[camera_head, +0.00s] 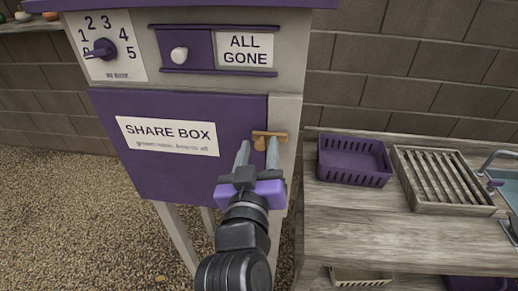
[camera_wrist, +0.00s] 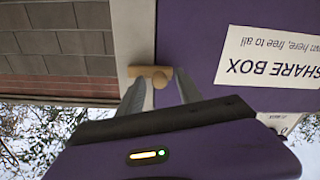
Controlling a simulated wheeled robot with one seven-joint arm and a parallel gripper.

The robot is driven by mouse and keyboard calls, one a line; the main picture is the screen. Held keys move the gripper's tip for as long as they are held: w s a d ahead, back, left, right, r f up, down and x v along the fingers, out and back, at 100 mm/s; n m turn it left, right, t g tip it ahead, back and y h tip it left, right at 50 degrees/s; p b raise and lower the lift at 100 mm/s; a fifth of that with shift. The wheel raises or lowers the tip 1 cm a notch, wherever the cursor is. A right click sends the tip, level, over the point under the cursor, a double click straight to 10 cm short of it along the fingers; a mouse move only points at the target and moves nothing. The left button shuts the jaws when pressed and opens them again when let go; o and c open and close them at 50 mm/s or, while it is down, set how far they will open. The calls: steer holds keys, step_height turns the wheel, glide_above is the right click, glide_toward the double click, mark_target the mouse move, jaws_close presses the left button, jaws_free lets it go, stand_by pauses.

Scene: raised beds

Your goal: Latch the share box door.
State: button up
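The purple share box door (camera_head: 190,175) is closed or nearly so in its pale frame, with a white SHARE BOX label. A small wooden latch (camera_head: 262,134) lies horizontally across the line between the door's right edge and the frame. In the wrist view, which is upside down, the latch (camera_wrist: 138,71) also spans that line, with a rounded knob at its middle. My gripper (camera_head: 258,152) is in front of the latch, fingers apart, with nothing visibly held. Its fingertips (camera_wrist: 160,88) are close to the latch on either side of the knob; I cannot tell whether they touch it.
Above the door are a number dial (camera_head: 100,48) and a white knob (camera_head: 179,55) beside an ALL GONE sign (camera_head: 245,49). At the right, a wooden bench (camera_head: 350,225) holds a purple basket (camera_head: 352,175) and a slatted crate (camera_head: 402,180). Gravel (camera_head: 75,225) lies open at the left.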

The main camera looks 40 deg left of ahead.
steer(key=b+v, duration=0.1)
steer(key=v, duration=0.7)
steer(key=shift+b, duration=0.3)
steer(key=shift+a, duration=0.15)
